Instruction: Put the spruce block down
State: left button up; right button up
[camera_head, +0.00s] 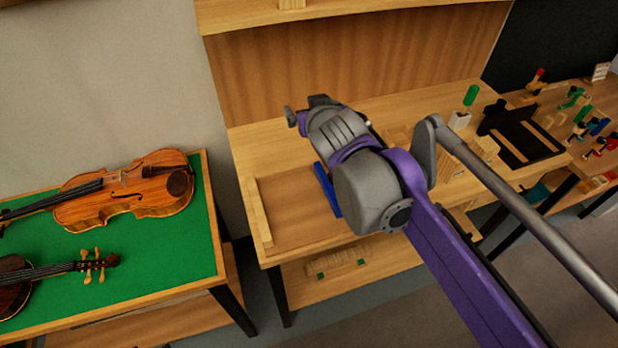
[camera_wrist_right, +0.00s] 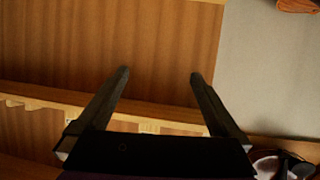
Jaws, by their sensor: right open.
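My right gripper (camera_head: 303,110) is above the back left part of the wooden bench (camera_head: 246,150), in front of its back panel. In the right wrist view the two dark fingers (camera_wrist_right: 159,75) are spread apart with nothing between them. I cannot tell for sure which piece is the spruce block. Pale wood blocks (camera_head: 484,149) stand on the bench right of my arm, and a small pale piece (camera_head: 291,4) shows on the upper shelf. My left gripper is in neither view.
A shallow brown tray area (camera_head: 300,205) has a pale strip (camera_head: 258,212) along its left side. A blue object (camera_head: 326,188) is partly hidden by my arm. Violins lie on a green-topped table (camera_head: 150,250) at left. Clamps and small tools (camera_head: 590,125) crowd the right bench.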

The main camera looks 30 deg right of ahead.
jog(key=s+a+f+n+g+y, duration=0.1)
jog(key=s+a+f+g, duration=0.1)
jog(key=s+a+f, duration=0.2)
jog(key=s+a+f+n+g+y+p, duration=0.1)
jog(key=s+a+f, duration=0.3)
jog(key=s+f, duration=0.4)
jog(key=s+a+f+n+g+y, duration=0.1)
jog(key=s+a+f+g+y, duration=0.1)
jog(key=s+f, duration=0.4)
notch_tip(320, 180, down, 6)
jog(key=a+g, duration=0.1)
jog(key=a, duration=0.1)
jog(key=shift+s+a+r+n+g+y, duration=0.25)
jog(key=shift+s+a+n+g+y, duration=0.05)
jog(key=shift+s+g, duration=0.1)
jog(key=shift+w, duration=0.1)
